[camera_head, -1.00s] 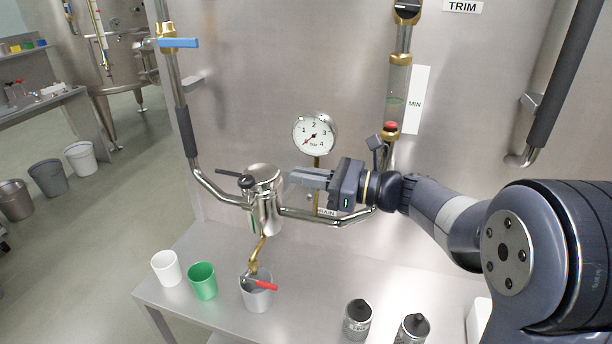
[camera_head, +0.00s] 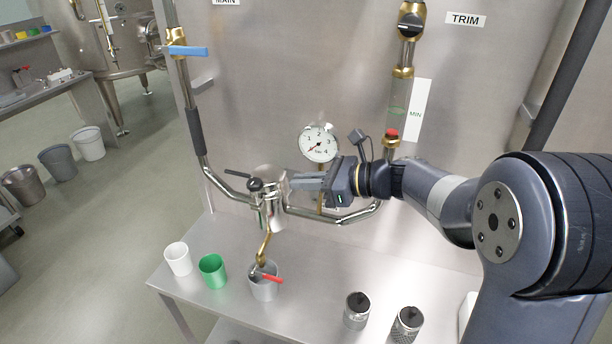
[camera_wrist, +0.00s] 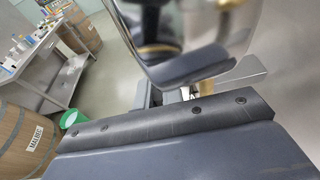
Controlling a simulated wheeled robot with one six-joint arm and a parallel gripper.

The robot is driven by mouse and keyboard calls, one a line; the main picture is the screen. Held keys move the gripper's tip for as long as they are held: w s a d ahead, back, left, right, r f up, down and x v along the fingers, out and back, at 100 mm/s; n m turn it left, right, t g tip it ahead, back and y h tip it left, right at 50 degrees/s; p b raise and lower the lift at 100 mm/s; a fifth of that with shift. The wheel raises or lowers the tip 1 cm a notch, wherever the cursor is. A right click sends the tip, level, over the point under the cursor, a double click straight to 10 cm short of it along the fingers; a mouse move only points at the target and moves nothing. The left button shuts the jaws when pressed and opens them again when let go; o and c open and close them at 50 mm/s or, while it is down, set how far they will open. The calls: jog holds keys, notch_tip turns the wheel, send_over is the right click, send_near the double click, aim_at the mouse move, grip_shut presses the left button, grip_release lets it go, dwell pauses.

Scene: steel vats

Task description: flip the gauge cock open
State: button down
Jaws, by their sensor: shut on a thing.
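The round pressure gauge (camera_head: 318,143) is on the steel wall, its needle pointing to the lower left. Its brass stem (camera_head: 320,203) runs down behind my gripper, and the gauge cock on it is hidden or too small to tell. My gripper (camera_head: 292,182) is level, pointing left, just below the gauge.
A bent steel pipe (camera_head: 350,216) runs behind the mug and gripper. A black lever (camera_head: 240,174) lies close left of the mug. Below are a brass spout (camera_head: 264,248), a red handle (camera_head: 272,279), a grey cup (camera_head: 264,292), a green cup (camera_head: 212,271) and a white cup (camera_head: 178,260).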

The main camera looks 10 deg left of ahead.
jog(key=c, duration=1.8)
grip_release()
jog(key=b+v, duration=0.2)
jog(key=v, duration=0.8)
jog(key=shift+s+d+r, duration=0.1)
jog(key=shift+d, duration=0.3)
jog(key=p+x, duration=0.1)
jog(key=x, duration=0.9)
jog(key=shift+a, duration=0.35)
